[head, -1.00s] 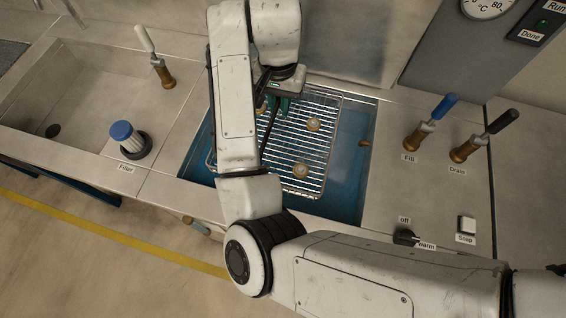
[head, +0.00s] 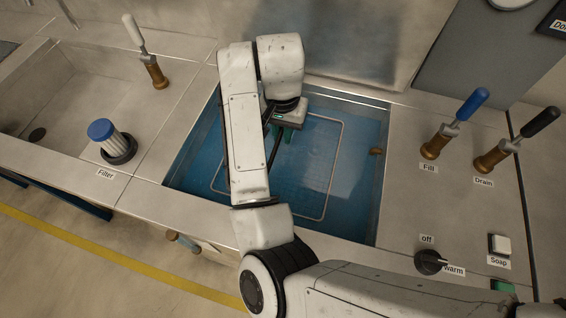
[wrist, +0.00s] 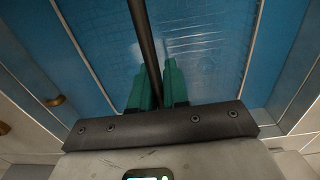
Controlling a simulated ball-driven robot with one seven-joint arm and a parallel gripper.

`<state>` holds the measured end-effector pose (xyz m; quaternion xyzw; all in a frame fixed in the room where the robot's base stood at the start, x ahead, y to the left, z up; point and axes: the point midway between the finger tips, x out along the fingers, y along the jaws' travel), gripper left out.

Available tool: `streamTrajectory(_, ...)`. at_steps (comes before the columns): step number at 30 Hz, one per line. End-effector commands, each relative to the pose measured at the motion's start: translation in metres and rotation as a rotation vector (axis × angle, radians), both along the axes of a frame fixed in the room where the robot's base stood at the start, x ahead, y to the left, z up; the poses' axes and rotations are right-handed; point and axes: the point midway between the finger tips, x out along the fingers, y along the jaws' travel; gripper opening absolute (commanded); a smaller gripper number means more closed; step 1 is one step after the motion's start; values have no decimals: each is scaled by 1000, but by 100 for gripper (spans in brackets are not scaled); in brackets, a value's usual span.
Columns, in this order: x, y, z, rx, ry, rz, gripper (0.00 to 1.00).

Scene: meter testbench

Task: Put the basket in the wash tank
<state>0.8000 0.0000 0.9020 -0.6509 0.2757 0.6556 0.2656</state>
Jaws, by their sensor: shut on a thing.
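The wash tank (head: 362,198) is a sunken steel basin with blue water in the counter. The wire basket (head: 333,170) is down in it; its pale rim shows as a rectangle at the water, inside the tank walls. Its mesh floor shows only faintly through the blue, and its contents cannot be made out. My gripper (head: 284,137) is over the tank, its green fingers shut on the basket's dark handle bar. The wrist view shows the bar (wrist: 145,35) between the fingers (wrist: 155,80). My arm hides the basket's left part.
A blue-capped filter (head: 112,142) and an empty sink (head: 75,90) lie left, with a white-handled lever (head: 148,55) behind. Right of the tank are the Fill lever (head: 455,125), Drain lever (head: 515,140), off/warm knob (head: 430,262) and Soap button (head: 498,243). A steel wall stands behind.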

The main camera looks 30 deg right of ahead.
Motion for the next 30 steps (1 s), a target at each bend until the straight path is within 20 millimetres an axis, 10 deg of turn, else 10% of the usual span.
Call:
streamTrajectory(27, 0, 0, -77, 0, -1, 0, 0)
streamTrajectory(30, 0, 0, -78, 0, 0, 0, 24)
